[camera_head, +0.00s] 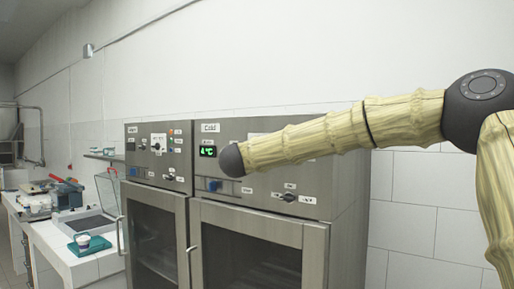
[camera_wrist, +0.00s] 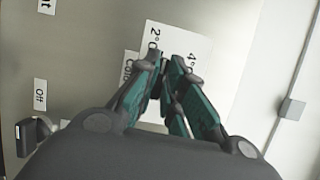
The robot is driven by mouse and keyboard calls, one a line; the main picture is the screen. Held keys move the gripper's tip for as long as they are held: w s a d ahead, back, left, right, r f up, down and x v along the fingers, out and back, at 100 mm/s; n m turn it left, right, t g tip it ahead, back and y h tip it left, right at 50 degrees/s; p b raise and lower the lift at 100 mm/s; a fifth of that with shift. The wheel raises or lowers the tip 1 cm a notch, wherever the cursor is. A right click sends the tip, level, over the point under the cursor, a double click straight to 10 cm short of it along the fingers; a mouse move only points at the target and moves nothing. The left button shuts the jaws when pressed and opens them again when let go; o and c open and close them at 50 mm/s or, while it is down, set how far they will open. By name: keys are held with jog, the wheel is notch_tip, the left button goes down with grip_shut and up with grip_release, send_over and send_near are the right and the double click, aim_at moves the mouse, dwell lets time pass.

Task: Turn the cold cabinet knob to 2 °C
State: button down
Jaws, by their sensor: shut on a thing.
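The cold cabinet (camera_head: 338,222) stands at the centre right in the head view, with a "Cold" label (camera_head: 210,128) on its panel. Its green display (camera_head: 207,151) appears to read 4 °C. My arm crosses the upper panel and hides the temperature knob and my gripper in that view. In the wrist view, my gripper (camera_wrist: 167,75) is shut on the knob in front of a white scale plate (camera_wrist: 205,50) marked 2 °C and 4 °C. The fingers hide the knob, so I cannot tell where its pointer stands. The 2 °C mark is just above the fingertips, the 4 °C mark to their right.
A second, similar cabinet (camera_head: 150,225) stands directly left of the cold one. A bench (camera_head: 75,262) with equipment is at the far left.

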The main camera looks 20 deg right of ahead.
jog(key=shift+n, duration=0.3)
dwell(0.4)
jog(key=c, duration=1.5)
grip_release()
jog(key=shift+s, duration=0.1)
jog(key=v, duration=1.1)
jog(key=shift+s+a+r, duration=0.1)
jog(key=shift+s+a, duration=0.15)
jog(key=shift+a, duration=0.05)
